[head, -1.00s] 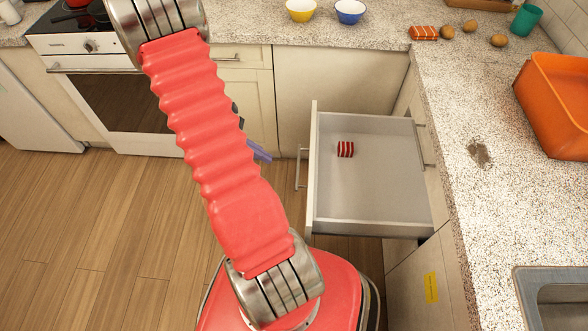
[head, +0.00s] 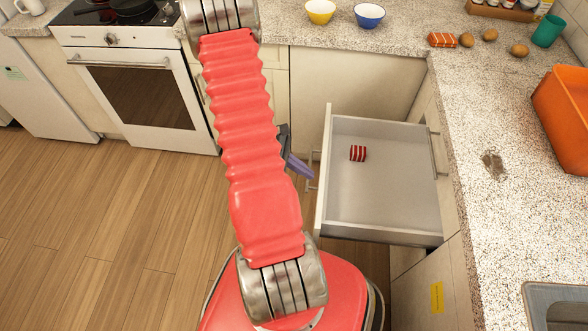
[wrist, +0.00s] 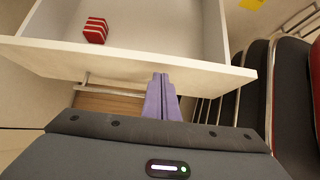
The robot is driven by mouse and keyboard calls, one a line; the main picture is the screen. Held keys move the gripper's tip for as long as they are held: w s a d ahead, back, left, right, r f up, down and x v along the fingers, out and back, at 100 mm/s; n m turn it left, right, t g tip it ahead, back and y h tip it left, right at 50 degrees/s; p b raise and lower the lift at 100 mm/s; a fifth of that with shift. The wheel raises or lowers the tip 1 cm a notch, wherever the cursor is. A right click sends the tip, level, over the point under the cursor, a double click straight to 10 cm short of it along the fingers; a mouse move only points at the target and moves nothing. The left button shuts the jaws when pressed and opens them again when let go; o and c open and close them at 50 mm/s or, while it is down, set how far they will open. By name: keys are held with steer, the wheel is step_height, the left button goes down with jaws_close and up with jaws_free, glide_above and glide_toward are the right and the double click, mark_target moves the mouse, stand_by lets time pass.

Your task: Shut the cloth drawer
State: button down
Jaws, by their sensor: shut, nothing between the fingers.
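The cloth drawer (head: 385,200) stands open, pulled out to the left from under the right counter. A small red and white striped rolled cloth (head: 358,153) lies inside it; it also shows in the wrist view (wrist: 96,30). The drawer's front panel (wrist: 200,76) faces my gripper, with its bar handle (wrist: 115,90) on the outside. My gripper (head: 309,174) is shut and empty, its purple fingertips (wrist: 160,76) pointing at the front panel, close to the handle. I cannot tell whether they touch it. My arm hides part of the gripper in the head view.
The right counter (head: 470,130) holds an orange bin (head: 566,105) and a sink (head: 555,305). Bowls stand on the back counter. The oven (head: 135,90) is at the back left. The wooden floor (head: 90,230) to the left is clear.

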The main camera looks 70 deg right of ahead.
steer(key=shift+s+d, duration=0.15)
steer(key=shift+s, duration=0.6)
